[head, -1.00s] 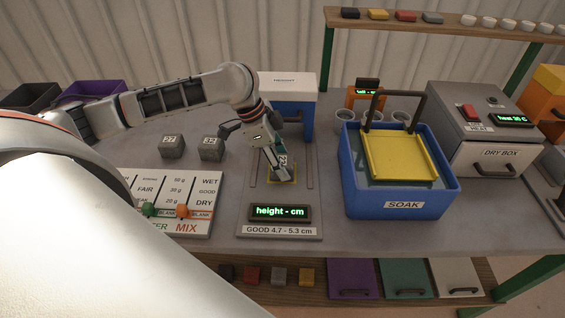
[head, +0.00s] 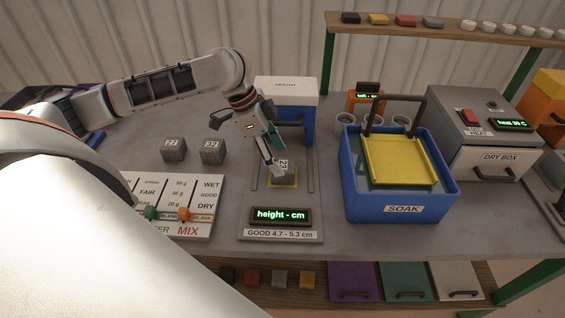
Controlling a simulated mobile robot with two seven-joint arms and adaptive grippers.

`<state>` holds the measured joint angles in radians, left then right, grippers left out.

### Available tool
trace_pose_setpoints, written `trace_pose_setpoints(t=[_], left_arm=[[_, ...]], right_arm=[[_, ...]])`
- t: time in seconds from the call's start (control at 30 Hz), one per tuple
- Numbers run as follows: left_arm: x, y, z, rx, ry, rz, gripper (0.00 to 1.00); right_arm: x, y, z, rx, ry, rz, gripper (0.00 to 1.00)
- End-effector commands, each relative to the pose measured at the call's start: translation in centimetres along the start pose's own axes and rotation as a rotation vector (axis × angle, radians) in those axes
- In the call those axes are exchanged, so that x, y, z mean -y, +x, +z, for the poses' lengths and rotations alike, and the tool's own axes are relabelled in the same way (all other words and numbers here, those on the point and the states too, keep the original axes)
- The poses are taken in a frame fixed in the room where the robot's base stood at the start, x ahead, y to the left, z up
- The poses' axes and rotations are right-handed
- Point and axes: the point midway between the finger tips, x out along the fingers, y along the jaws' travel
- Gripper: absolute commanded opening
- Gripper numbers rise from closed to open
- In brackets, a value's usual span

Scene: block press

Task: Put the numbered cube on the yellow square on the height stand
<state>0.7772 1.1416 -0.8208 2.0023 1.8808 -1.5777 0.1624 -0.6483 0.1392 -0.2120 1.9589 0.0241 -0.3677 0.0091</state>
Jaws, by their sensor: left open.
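A grey numbered cube (head: 287,177) stands on the yellow square (head: 272,186) of the height stand (head: 247,202). Its white label appears to read 23. My left gripper (head: 275,169) is open, at the upper left side of this cube, and partly hides it. I cannot tell whether a finger still touches the cube. The stand has a blue and white head (head: 287,85) at its back. Its display (head: 280,215) reads "height - cm". My right gripper is not in view.
Two grey cubes, 27 (head: 173,150) and 32 (head: 212,152), stand left of the stand. A mix panel (head: 172,228) lies at front left. A blue soak tub (head: 400,207) with a yellow tray stands close on the right, beside the dry box (head: 500,160).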

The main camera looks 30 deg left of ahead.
Motion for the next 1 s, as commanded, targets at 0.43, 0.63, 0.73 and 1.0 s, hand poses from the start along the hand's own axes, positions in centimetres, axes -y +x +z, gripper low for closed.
trace_pose_setpoints(t=[0.43,0.63,0.73,1.0], left_arm=[[0.0,-7.2,0.0,0.0,0.0,0.0,0.58],[0.0,-7.6,0.0,0.0,0.0,0.001,0.58],[0.0,-7.6,0.0,0.0,0.0,0.001,0.58],[0.0,-7.6,0.0,0.0,0.0,0.001,0.58]], right_arm=[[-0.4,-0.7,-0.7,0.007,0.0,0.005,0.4],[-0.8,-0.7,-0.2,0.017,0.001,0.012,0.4],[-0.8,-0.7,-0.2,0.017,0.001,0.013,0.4],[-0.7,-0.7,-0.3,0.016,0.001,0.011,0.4]])
